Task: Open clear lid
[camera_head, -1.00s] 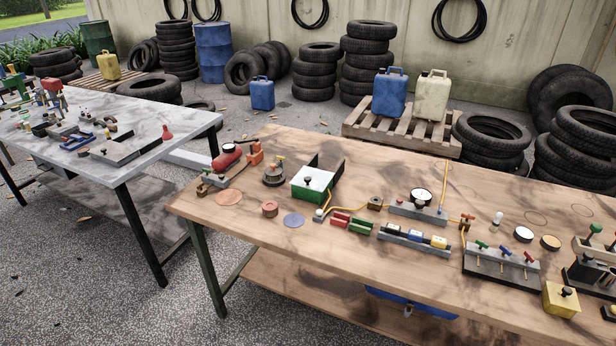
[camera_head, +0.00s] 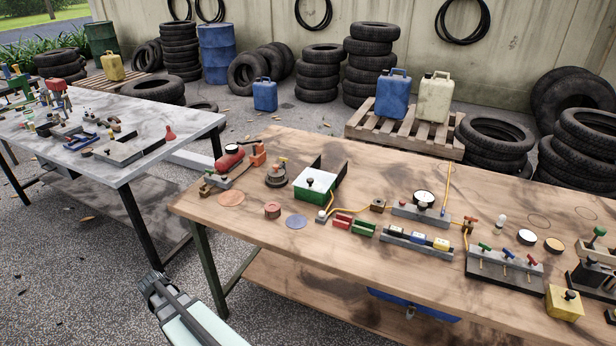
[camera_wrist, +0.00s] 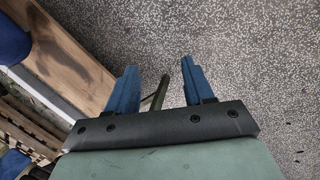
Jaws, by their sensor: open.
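A green box (camera_head: 313,194) stands on the wooden table, left of the table's middle in the head view. Its top is a pale, see-through-looking lid (camera_head: 327,181) with a dark knob (camera_head: 310,181); the lid looks closed, lying flat. Dark upright panels stand behind and beside the box. My gripper (camera_head: 154,281) is at the bottom left of the head view, in front of the table and well apart from the box. In the wrist view its blue fingers (camera_wrist: 158,65) are spread, with nothing between them but a table leg and floor beyond. The lid is not recognisable in the wrist view.
The wooden table (camera_head: 270,270) also bears a red device (camera_head: 228,158), a round gauge (camera_head: 424,197), a row of coloured switches (camera_head: 418,240) and a yellow block (camera_head: 564,302). A grey table (camera_head: 185,125) stands at the left. Open floor lies between the tables.

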